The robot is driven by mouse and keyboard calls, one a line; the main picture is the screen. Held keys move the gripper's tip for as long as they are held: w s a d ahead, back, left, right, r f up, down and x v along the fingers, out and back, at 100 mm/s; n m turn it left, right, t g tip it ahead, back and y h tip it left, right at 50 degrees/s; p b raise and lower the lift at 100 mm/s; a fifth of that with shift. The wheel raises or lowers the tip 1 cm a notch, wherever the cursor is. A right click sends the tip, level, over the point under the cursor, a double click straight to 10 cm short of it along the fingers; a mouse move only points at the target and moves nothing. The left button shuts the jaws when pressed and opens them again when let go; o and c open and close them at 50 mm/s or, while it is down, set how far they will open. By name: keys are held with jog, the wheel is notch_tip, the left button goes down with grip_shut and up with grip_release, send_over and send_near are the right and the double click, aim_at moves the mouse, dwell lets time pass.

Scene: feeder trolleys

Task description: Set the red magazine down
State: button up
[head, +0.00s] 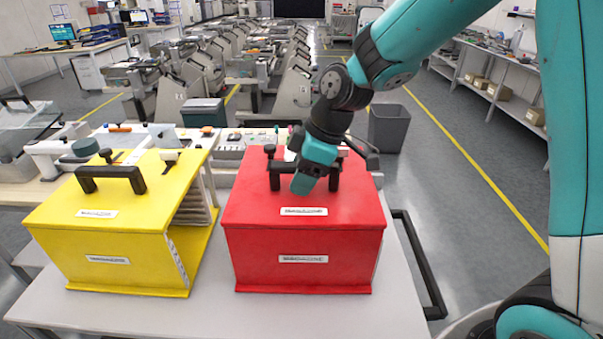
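The red magazine (303,240) is a box with a black top handle and white labels, upright at the middle of the light grey table (215,315). Its lower edge appears at or very near the tabletop; I cannot tell whether there is a small gap. My gripper (304,180) is at the magazine's handle, over its top face. The wrist hides the middle of the handle and the fingers, so I cannot see whether they are closed around it.
A yellow magazine (120,255) with a black handle stands to the left, a narrow gap away. Feeder equipment (85,148) lies behind it. A dark bar (422,265) runs along the table's right side. A grey bin (389,128) stands on the floor behind.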

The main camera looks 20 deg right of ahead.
jog(key=b+v, duration=0.1)
jog(key=v, duration=1.1)
jog(key=s+a+f+m+g, duration=0.1)
jog(key=s+a+f+m, duration=0.1)
jog(key=s, duration=0.8)
jog(key=s+a+f+m, duration=0.3)
jog(key=s+a, duration=0.3)
jog(key=s, duration=0.4)
jog(key=shift+s+m+g, duration=0.3)
jog(key=shift+m+g, duration=0.1)
jog(key=shift+m, duration=0.4)
